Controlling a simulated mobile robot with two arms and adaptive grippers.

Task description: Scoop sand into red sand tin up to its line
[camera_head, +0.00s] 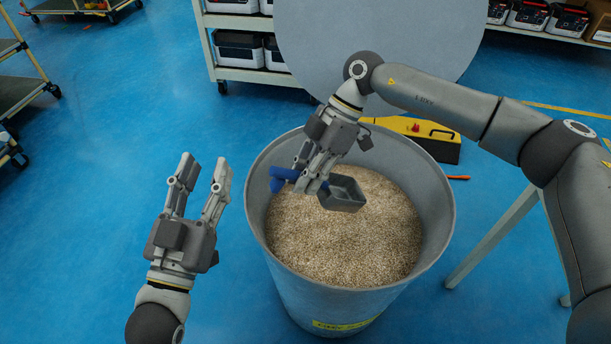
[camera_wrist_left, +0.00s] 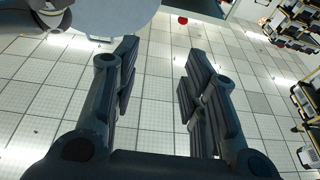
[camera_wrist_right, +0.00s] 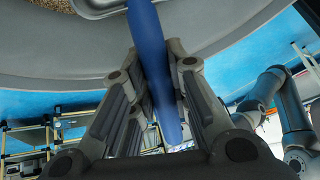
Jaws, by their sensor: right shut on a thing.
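A large grey bin (camera_head: 440,215) holds pale grainy sand (camera_head: 335,240). A scoop with a grey box-shaped pan (camera_head: 345,194) and a blue handle (camera_head: 284,174) is inside the bin's rim, over the sand. My right gripper (camera_head: 312,180) is shut on the blue handle, which also shows between its fingers in the right wrist view (camera_wrist_right: 152,60). I cannot tell if the pan holds sand. My left gripper (camera_head: 200,172) is open and empty, left of the bin and pointing up. I cannot make out a red sand tin in the head view.
A large grey disc (camera_head: 400,35) stands behind the bin. A yellow and black case (camera_head: 430,140) lies behind its right rim. Shelving with black and white boxes (camera_head: 240,48) stands at the back. A table leg (camera_head: 490,240) is at the right.

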